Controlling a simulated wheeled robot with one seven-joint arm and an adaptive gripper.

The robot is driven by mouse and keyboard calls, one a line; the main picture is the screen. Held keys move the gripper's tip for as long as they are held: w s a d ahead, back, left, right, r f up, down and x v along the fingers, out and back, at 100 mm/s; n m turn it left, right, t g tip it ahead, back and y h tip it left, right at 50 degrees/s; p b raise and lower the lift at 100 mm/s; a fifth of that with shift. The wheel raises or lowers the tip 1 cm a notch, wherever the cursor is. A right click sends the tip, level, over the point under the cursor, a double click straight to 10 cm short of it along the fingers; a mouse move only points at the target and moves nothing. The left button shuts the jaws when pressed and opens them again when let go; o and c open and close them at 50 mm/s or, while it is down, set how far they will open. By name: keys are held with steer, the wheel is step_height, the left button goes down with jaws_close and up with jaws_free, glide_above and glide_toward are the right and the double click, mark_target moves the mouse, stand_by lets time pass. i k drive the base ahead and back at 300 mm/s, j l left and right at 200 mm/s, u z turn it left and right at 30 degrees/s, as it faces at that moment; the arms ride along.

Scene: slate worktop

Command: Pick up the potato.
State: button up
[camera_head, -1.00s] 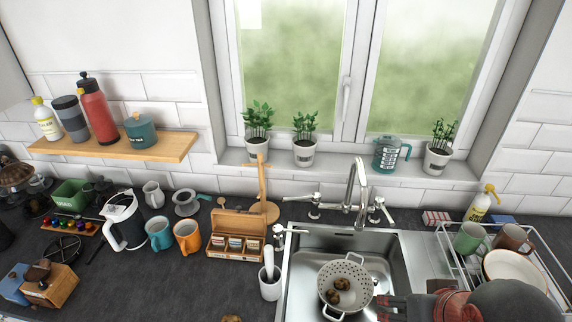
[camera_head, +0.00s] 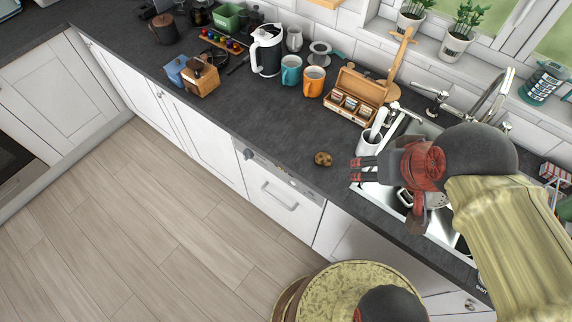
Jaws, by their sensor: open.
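A brown potato (camera_head: 323,159) lies on the dark worktop (camera_head: 270,120) near its front edge, left of the sink. My gripper (camera_head: 358,170) is open and empty, its fingers pointing left towards the potato from a short distance to its right. The fingers and the potato are apart. My wrist and arm cover much of the sink (camera_head: 396,203). What lies in the white colander (camera_head: 440,199) is hidden now.
Behind the potato are an open wooden tea box (camera_head: 357,96), an orange mug (camera_head: 313,82) and a teal mug (camera_head: 291,70). The worktop left of the potato is clear.

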mark_target(324, 158)
steer(key=u, duration=0.2)
steer(key=i+j+z, duration=0.1)
steer(key=j+z, duration=0.4)
steer(key=j, duration=0.45)
steer(key=k+j+z, duration=0.1)
steer(key=j+z, duration=0.35)
steer(key=j, duration=0.5)
